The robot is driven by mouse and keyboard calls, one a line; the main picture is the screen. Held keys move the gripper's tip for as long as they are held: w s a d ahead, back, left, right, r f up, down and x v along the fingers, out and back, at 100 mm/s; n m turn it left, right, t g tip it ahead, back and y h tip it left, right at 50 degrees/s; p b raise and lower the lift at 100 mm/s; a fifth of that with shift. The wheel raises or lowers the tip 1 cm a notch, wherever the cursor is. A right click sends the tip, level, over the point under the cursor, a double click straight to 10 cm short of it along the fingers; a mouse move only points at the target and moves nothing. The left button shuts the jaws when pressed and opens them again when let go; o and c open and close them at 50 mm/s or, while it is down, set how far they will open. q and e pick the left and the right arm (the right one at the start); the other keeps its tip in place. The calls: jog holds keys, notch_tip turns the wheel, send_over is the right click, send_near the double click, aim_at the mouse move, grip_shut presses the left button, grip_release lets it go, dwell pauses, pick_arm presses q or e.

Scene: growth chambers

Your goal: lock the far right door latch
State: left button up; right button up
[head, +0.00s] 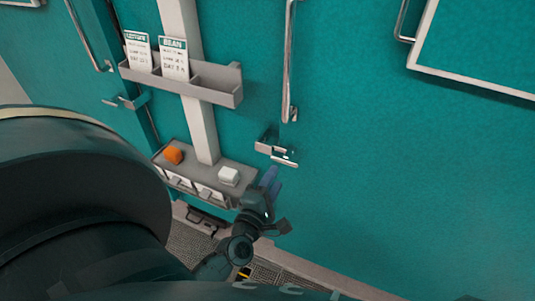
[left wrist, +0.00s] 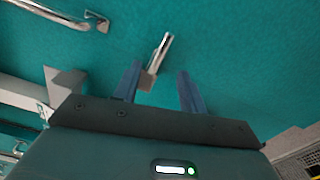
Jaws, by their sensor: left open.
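The silver latch (head: 277,150) of the right teal door (head: 400,170) sits below that door's long vertical handle (head: 289,60). In the left wrist view the latch (left wrist: 160,56) is a short metal bar with a brownish block at its lower end. My left gripper (head: 268,178) is open, with blue fingers just below the latch in the head view. In the left wrist view the left gripper's (left wrist: 159,70) fingertips lie to either side of the latch's lower end. I cannot tell whether they touch it. My right gripper is not in view.
A grey card holder (head: 215,92) with LETTUCE and BEAN cards hangs on a pale post. A second latch (head: 128,101) is on the left. The right door face is mostly clear.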

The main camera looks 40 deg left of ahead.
pick_arm(q)
jog(key=shift+v, duration=1.75)
